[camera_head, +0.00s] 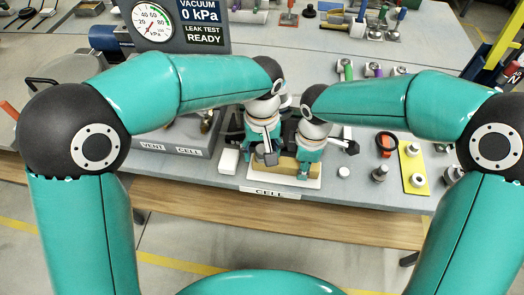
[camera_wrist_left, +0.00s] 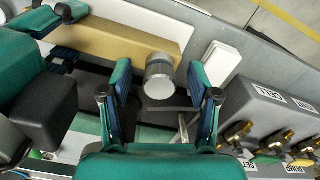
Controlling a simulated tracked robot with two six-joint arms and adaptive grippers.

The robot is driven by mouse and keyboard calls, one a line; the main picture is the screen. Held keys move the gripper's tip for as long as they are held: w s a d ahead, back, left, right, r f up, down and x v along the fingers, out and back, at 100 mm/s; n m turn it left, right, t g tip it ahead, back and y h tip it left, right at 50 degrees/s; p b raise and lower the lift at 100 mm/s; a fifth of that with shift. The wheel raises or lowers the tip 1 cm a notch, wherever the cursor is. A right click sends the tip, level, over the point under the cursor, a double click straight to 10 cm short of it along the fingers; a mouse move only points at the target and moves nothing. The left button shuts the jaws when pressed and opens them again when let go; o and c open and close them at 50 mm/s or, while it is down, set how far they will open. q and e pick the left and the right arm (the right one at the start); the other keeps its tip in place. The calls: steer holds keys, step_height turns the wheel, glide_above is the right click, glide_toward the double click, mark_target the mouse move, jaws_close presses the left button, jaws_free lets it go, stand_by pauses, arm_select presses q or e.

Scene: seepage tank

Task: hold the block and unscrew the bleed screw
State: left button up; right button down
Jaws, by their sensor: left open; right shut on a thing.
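The tan block (camera_wrist_left: 125,42) lies lengthwise on a white plate marked CELL; it also shows in the head view (camera_head: 288,165). My right gripper (camera_head: 304,167) is shut on the block towards its right end in the head view. Its fingers also show at the upper left of the left wrist view (camera_wrist_left: 62,32). The bleed screw (camera_wrist_left: 160,75), a grey metal cylinder with a banded rim, stands at the block's side. My left gripper (camera_wrist_left: 159,85) is open, with one finger on each side of the screw and visible gaps. In the head view my left gripper (camera_head: 265,150) partly hides the screw.
A grey box with brass valves (camera_wrist_left: 238,132) and VENT and CELL labels stands close beside my left gripper. A small white block (camera_wrist_left: 221,63) lies near the tan block's end.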

mark_target(262, 149)
arm_select(q)
steer(key=shift+r, duration=2.6)
step_height(262, 149, up, 7)
steer(key=n, duration=0.2)
steer(key=f, duration=1.2)
steer(key=shift+w, duration=0.2)
jaws_close()
